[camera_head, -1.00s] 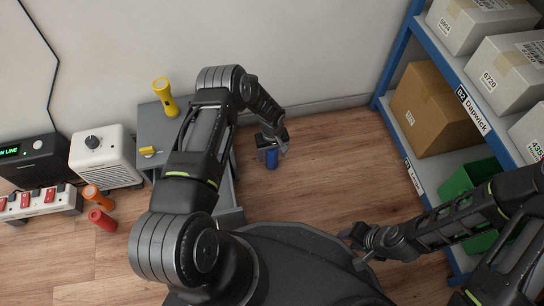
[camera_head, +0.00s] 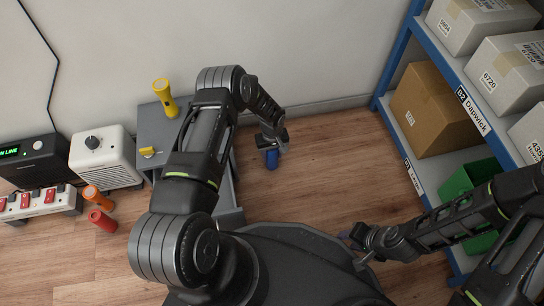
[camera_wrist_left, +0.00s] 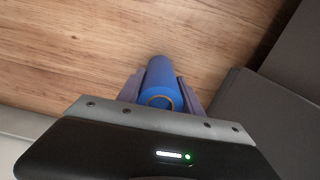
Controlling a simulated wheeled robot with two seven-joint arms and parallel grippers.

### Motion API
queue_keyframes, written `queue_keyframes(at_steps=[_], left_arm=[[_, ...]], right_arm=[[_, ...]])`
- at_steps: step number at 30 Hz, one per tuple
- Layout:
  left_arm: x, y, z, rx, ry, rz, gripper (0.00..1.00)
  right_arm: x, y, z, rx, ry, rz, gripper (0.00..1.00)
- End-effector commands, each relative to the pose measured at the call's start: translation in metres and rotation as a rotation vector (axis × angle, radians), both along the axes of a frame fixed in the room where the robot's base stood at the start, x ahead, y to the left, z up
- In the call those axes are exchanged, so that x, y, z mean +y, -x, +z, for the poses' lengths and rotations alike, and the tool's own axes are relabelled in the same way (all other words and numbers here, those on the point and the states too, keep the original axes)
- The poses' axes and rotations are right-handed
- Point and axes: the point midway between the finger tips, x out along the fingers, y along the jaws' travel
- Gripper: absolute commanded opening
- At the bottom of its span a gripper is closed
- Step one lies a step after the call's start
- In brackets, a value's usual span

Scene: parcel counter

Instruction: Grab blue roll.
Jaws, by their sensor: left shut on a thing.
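The blue roll (camera_head: 271,159) is in my left gripper (camera_head: 269,150), beside the grey cabinet and above the wood floor. In the left wrist view the blue roll (camera_wrist_left: 159,84) sits between the two fingers of my left gripper (camera_wrist_left: 160,90), with a finger against each side. My left gripper is shut on it. My right gripper (camera_head: 352,240) is at the lower right, low beside my base. It is small and partly dark there, and its jaws cannot be made out.
A grey cabinet (camera_head: 149,122) with a yellow flashlight (camera_head: 165,97) stands left of my left arm. An orange roll (camera_head: 97,197) and a red roll (camera_head: 102,220) lie further left. A blue-framed shelf (camera_head: 398,62) with boxes stands right. The floor between is clear.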

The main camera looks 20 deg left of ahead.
Motion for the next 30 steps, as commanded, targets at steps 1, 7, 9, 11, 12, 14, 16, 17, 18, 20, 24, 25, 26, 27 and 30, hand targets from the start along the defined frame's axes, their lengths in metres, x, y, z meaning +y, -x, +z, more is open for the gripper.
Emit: queue_keyframes(at_steps=[1,7,9,11,12,14,16,17,18,20,24,25,26,27,30], left_arm=[[0.000,0.000,0.000,0.001,-0.001,0.000,0.07],[0.000,0.000,0.000,0.000,0.000,0.000,0.00],[0.000,0.000,0.000,0.000,0.000,0.000,0.00],[0.000,0.000,0.000,0.000,0.000,0.000,0.00],[0.000,0.000,0.001,0.000,0.000,0.000,0.00],[0.000,0.000,0.004,-0.001,-0.001,0.000,0.00],[0.000,0.000,0.011,-0.001,-0.001,-0.001,0.00],[0.000,0.000,0.014,-0.001,-0.001,-0.001,0.00],[0.000,-0.001,0.020,-0.001,-0.001,-0.002,0.00],[0.001,-0.001,0.031,-0.002,-0.002,-0.002,0.00],[0.000,-0.001,0.060,-0.002,-0.001,-0.002,0.00],[0.000,-0.001,0.066,-0.003,-0.001,-0.002,0.00],[0.000,-0.001,0.072,-0.002,-0.001,-0.001,0.00],[0.000,-0.001,0.078,-0.001,-0.001,0.000,0.00],[0.000,-0.001,0.092,0.000,-0.001,-0.002,0.00]], right_arm=[[0.000,0.000,0.000,0.000,0.000,0.000,0.36],[0.000,0.000,0.000,0.000,0.000,0.000,0.36],[0.000,0.000,0.000,0.000,0.000,0.000,0.36],[0.000,0.000,0.000,0.000,0.000,0.000,0.36],[0.000,0.000,0.001,0.000,0.000,0.000,0.36],[0.000,0.000,0.002,0.000,0.000,0.000,0.36],[0.000,0.001,0.006,0.001,0.000,0.000,0.36],[0.000,0.001,0.008,0.002,0.000,0.001,0.36],[0.000,0.001,0.011,0.003,-0.001,0.001,0.36],[0.000,0.002,0.016,0.004,-0.001,0.003,0.36],[0.000,0.004,0.030,0.010,-0.002,0.006,0.36],[0.000,0.004,0.033,0.010,-0.002,0.006,0.36],[-0.001,0.005,0.035,0.011,-0.002,0.006,0.36],[-0.001,0.005,0.038,0.013,-0.002,0.007,0.36],[-0.001,0.006,0.043,0.016,-0.003,0.008,0.36]])
